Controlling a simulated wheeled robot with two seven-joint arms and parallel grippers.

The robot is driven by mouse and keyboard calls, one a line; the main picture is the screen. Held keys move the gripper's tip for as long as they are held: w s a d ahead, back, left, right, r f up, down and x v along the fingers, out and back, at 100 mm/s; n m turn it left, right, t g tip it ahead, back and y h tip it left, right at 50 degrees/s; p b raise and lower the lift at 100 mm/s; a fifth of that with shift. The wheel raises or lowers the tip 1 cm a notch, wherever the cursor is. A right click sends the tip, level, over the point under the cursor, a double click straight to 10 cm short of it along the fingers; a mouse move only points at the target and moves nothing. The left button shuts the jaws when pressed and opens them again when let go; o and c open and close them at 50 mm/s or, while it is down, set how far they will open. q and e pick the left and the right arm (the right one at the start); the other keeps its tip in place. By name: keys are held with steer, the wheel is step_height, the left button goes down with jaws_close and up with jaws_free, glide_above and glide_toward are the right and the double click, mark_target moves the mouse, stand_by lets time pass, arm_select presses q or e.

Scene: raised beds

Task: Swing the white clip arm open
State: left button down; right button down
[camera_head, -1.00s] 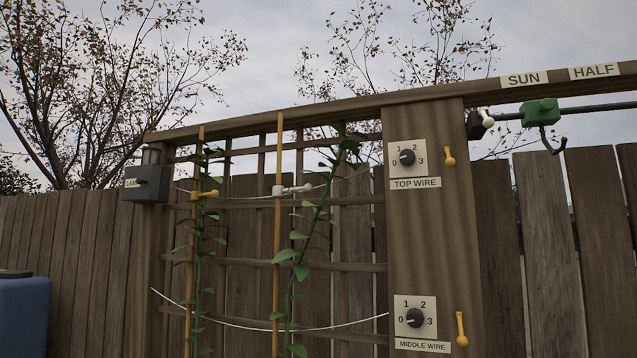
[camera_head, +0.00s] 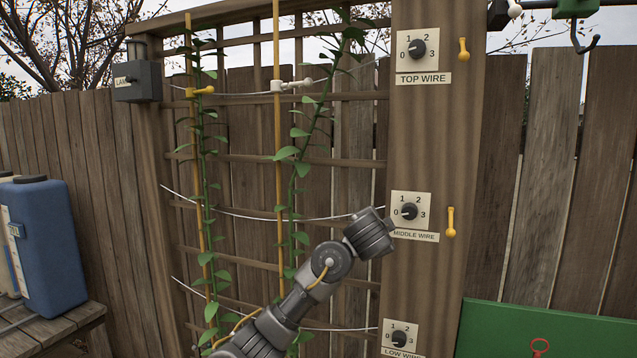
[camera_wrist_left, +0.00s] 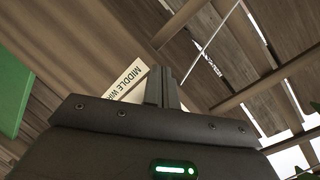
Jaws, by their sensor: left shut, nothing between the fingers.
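The white clip (camera_head: 278,86) sits on the second yellow cane, at the top wire. Its white arm (camera_head: 297,84) points right, roughly level along the wire, beside a leafy stem. My left gripper (camera_head: 390,222) is in front of the post by the middle wire dial, well below and to the right of the clip. In the left wrist view its fingers (camera_wrist_left: 161,88) are shut with nothing between them, close to the MIDDLE WIRE label (camera_wrist_left: 127,84). The clip is not in the wrist view. My right gripper is not in view.
A yellow clip (camera_head: 199,91) is on the left cane. The post carries dials for the top wire (camera_head: 418,49), middle wire (camera_head: 409,212) and low wire (camera_head: 399,338), with yellow levers beside the upper two. A blue container (camera_head: 50,245) stands left; a green panel (camera_head: 480,330) is lower right.

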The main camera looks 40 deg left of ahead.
arm_select(q)
steer(key=s+a+r+n+t+y, duration=0.1)
steer(key=s+a+r+y, duration=0.15)
steer(key=r, duration=0.75)
steer(key=s+a+r+t+y, duration=0.1)
steer(key=s+a+r, duration=0.15)
steer(key=r, duration=0.75)
steer(key=n+y, duration=0.2)
steer(key=y, duration=0.1)
glide_toward(303, 84)
steer(key=d+r, duration=0.1)
steer(key=d, duration=0.3)
steer(key=shift+w+d+r, duration=0.1)
steer(key=shift+w+r, duration=0.05)
steer(key=shift+w, duration=0.1)
steer(key=p+x, duration=0.6)
steer(key=x, duration=0.4)
steer(key=shift+p, duration=0.35)
steer(key=shift+d, duration=0.1)
